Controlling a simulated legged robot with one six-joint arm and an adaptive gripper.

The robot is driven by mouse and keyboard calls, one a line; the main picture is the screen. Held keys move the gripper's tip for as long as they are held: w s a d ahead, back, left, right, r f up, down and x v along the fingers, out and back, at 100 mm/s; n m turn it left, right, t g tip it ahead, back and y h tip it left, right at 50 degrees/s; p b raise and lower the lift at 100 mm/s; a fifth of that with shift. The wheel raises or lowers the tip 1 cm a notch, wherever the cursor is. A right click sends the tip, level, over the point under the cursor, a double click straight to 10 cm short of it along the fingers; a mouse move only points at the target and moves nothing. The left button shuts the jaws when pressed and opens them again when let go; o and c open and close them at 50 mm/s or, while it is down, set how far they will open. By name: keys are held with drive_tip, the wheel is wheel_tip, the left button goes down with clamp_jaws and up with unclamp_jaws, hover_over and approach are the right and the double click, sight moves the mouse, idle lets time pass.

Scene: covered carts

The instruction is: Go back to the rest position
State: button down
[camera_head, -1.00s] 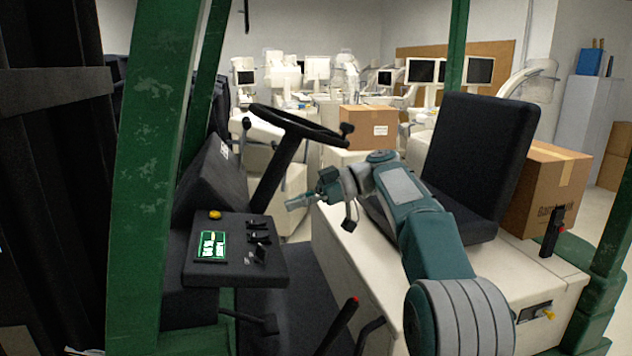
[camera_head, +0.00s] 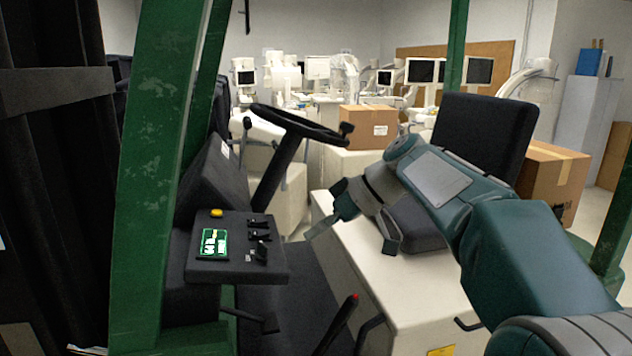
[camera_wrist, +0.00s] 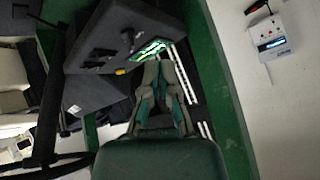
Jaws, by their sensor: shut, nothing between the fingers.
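My gripper (camera_head: 322,227) is in the middle of the head view, in front of the black seat (camera_head: 484,140) and to the right of the control panel (camera_head: 235,248). Its fingers are shut and empty, pointing left and down. My arm reaches in from the lower right, bent at the elbow. In the wrist view my gripper (camera_wrist: 164,68) shows with its fingers together, and the dark control panel (camera_wrist: 115,40) lies beyond it. The gripper appears apart from everything around it.
A steering wheel (camera_head: 300,124) stands behind the panel. A red-tipped lever (camera_head: 336,325) rises below my gripper. Green posts (camera_head: 160,150) frame the cab. Cardboard boxes (camera_head: 369,128) and covered carts are behind. A white wall device (camera_wrist: 271,38) shows in the wrist view.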

drive_tip(key=s+d+f+m+t+h, duration=0.2)
drive_tip(key=s+d+f+m+h, duration=0.3)
drive_tip(key=s, duration=0.7)
drive_tip(key=s+d+f+m+t+h, duration=0.3)
drive_tip(key=s+d+f+m, duration=0.3)
drive_tip(key=s+d+f, duration=0.4)
drive_tip(key=s+h, duration=0.1)
drive_tip(key=s, duration=0.1)
drive_tip(key=shift+s+d+f+m+h, duration=0.25)
drive_tip(key=shift+s+f+m+h, duration=0.05)
drive_tip(key=shift+m+h, duration=0.1)
